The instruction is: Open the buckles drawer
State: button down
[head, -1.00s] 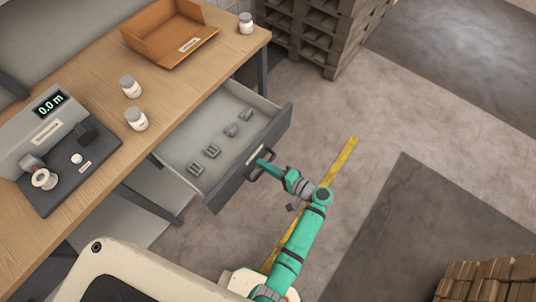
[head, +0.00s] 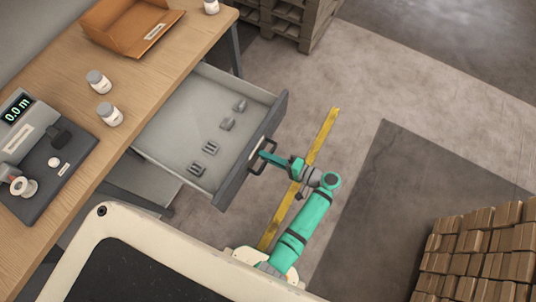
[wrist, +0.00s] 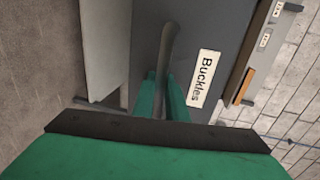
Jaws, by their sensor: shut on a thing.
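The buckles drawer (head: 222,190) stands pulled out from under the wooden bench, with several grey metal buckles (head: 228,124) lying inside it. Its front carries a dark bar handle (head: 257,158). My green gripper (head: 266,156) is shut on that handle, reaching it from the right. In the wrist view the handle (wrist: 167,45) runs between my two green fingers (wrist: 163,92), beside a white label reading "Buckles" (wrist: 202,78) on the grey drawer front (wrist: 205,25). The part of the handle low between the fingers is partly hidden by them.
The wooden bench (head: 75,95) holds an orange tray (head: 130,45), white jars (head: 109,114) and a device reading 0.0 m (head: 18,107). Wooden pallets (head: 300,25) stand at the top and stacked boxes (head: 480,250) at lower right.

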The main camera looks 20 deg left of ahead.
jog(key=c, duration=1.8)
grip_release()
jog(key=shift+w+d+r, duration=0.1)
jog(key=shift+w, duration=0.1)
jog(key=shift+o, duration=0.2)
jog(key=shift+s, duration=0.1)
jog(key=v, duration=1)
jog(key=shift+d, duration=0.4)
jog(key=shift+a, duration=0.1)
